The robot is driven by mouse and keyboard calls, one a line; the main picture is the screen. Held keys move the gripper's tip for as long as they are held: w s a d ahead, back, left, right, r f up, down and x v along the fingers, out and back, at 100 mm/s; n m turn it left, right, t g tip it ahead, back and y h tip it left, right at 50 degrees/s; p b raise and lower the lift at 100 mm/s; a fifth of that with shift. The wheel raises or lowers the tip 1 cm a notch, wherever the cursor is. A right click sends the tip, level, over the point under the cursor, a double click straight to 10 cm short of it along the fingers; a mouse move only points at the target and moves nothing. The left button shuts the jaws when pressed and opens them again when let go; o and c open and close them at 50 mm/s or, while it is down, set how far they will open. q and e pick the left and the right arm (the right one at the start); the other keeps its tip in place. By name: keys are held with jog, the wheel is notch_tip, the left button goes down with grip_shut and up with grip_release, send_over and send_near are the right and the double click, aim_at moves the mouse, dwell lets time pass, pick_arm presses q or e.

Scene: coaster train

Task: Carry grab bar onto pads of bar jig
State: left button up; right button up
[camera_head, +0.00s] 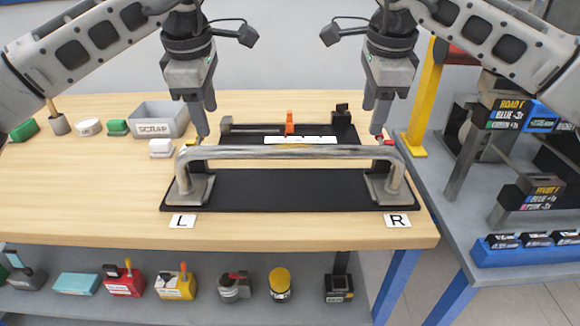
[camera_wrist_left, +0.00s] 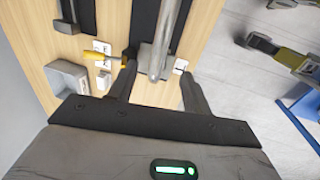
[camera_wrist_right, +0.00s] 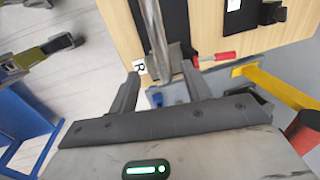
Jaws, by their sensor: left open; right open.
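The grab bar (camera_head: 290,152) is a long grey metal bar with a square foot at each end. It stands level along the front black board (camera_head: 290,190), between the L card (camera_head: 182,221) and the R card (camera_head: 397,220). A darker fixture with a rail, likely the bar jig (camera_head: 240,128), lies just behind it; its pads are not clear. My left gripper (camera_head: 204,128) is open, pointing down at the bar's left end. In the left wrist view, the bar (camera_wrist_left: 162,45) lines up between its fingers. My right gripper (camera_head: 378,122) is open above the right end, likewise lined up.
An orange piece (camera_head: 289,122) stands on the rear fixture. A yellow handle (camera_wrist_left: 92,55) and a red handle (camera_wrist_right: 225,56) lie near the fingers. A grey SCRAP bin (camera_head: 160,116) is at left. A yellow post (camera_head: 425,100) rises at right.

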aim_at(215, 148)
pick_arm(q)
jog(key=f, duration=0.3)
jog(key=w+f, duration=0.1)
jog(key=f, duration=0.3)
jog(key=w+f, duration=0.1)
jog(key=f, duration=0.2)
jog(key=shift+f, duration=0.25)
pick_arm(e)
jog(key=f, duration=0.3)
jog(key=w+f, duration=0.1)
jog(key=f, duration=0.3)
jog(key=w+f, duration=0.1)
jog(key=f, duration=0.2)
jog(key=shift+f, duration=0.3)
pick_arm(q)
grip_shut()
pick_arm(e)
grip_shut()
pick_arm(q)
jog(key=shift+w, duration=0.1)
pick_arm(e)
jog(key=shift+w+r, duration=0.1)
